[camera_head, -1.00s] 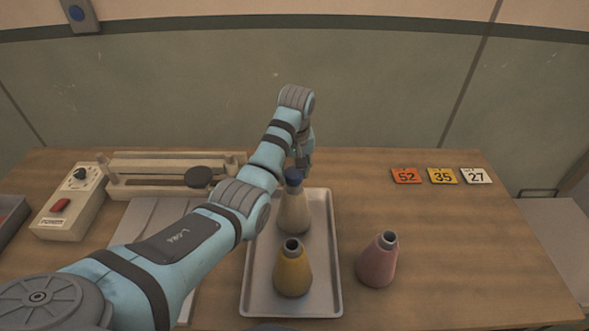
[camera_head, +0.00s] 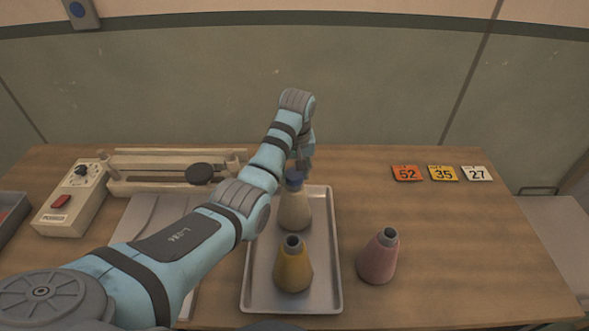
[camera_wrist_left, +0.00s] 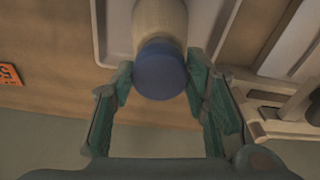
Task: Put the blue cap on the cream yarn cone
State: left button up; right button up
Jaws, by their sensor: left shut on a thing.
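The blue cap (camera_head: 294,181) is at the top of the cream yarn cone (camera_head: 294,210), in line with its tip. It seems to touch the cone, but I cannot tell how firmly it sits. The cone stands upright on the metal tray (camera_head: 330,262). My left gripper (camera_head: 302,168) reaches down from above and is shut on the cap. In the left wrist view the cap (camera_wrist_left: 160,69) lies between the two green fingers, with the cream cone (camera_wrist_left: 160,20) behind it. My right gripper is not in view.
A mustard cone (camera_head: 293,268) stands on the tray in front of the cream one. A pink cone (camera_head: 380,258) stands on the table right of the tray. A bar sealer (camera_head: 150,187) and a control box (camera_head: 70,205) are at left. The table's right side is mostly clear.

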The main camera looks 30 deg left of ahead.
pick_arm(q)
jog(key=shift+f, duration=0.75)
jog(key=o, duration=0.9)
